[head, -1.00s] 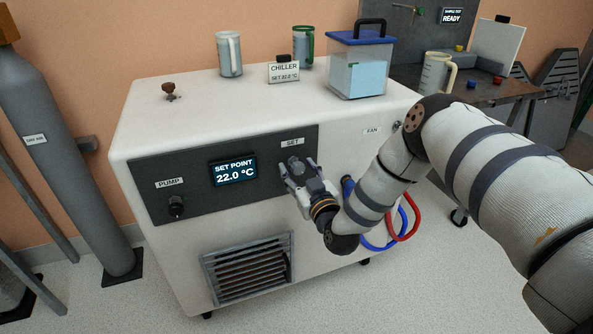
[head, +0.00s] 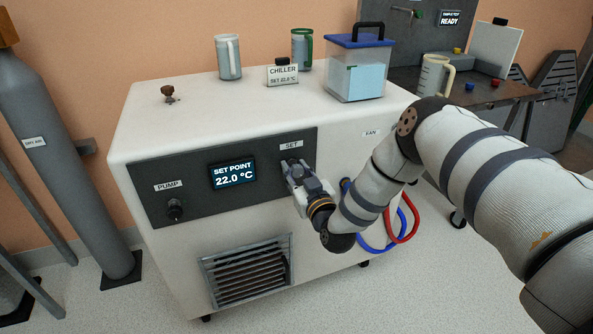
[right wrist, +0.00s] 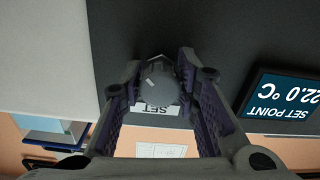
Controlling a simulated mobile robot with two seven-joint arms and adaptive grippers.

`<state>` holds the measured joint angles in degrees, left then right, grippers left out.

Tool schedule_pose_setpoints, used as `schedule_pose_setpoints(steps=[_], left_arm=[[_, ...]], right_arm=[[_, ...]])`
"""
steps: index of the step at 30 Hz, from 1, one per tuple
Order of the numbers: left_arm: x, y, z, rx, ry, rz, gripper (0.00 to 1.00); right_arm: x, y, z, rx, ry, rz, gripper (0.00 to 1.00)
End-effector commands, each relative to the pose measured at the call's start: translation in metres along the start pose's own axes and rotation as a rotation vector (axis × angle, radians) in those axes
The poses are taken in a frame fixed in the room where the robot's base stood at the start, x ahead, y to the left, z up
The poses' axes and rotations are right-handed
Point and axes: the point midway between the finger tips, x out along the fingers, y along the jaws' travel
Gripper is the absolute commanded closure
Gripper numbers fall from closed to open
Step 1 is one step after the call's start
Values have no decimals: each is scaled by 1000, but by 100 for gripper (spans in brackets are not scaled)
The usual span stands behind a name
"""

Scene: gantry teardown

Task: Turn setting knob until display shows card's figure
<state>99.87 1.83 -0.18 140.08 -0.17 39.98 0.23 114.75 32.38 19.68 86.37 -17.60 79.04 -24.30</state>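The setting knob (right wrist: 158,88) is a grey round knob under the SET label on the chiller's dark panel. In the head view my gripper hides it. My right gripper (head: 291,166) is at the knob; the right wrist view shows its fingers (right wrist: 160,82) close against both sides, shut on it. The display (head: 233,175) reads SET POINT 22.0 °C and appears upside down in the right wrist view (right wrist: 282,103). The card (head: 283,75) on the chiller top reads CHILLER, SET 22-point-something °C; its last digit is too small to read surely. My left gripper is out of view.
The PUMP knob (head: 175,210) is at the panel's left. Mugs (head: 228,58) and a blue-lidded container (head: 358,70) stand on the chiller (head: 215,98). Blue and red hoses (head: 405,222) hang near my right forearm. A grey cylinder (head: 70,170) stands left.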

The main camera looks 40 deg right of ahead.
Motion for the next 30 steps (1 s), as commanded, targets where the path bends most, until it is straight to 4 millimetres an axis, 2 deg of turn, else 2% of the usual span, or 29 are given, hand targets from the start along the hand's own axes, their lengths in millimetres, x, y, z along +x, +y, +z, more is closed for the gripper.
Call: schedule_pose_setpoints(steps=[1,3,13,16,24,27,30], left_arm=[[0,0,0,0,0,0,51],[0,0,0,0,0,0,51],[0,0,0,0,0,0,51],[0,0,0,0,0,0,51],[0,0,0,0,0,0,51],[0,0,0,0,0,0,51],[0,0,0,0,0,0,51]], right_arm=[[0,0,1,0,-1,0,63],[0,0,1,0,-1,0,51],[-6,0,1,0,-1,0,51],[-25,0,1,1,-4,-2,51],[-96,0,1,0,-4,-1,51],[-112,0,1,-1,-3,-1,51],[-119,0,1,0,-1,-1,51]])
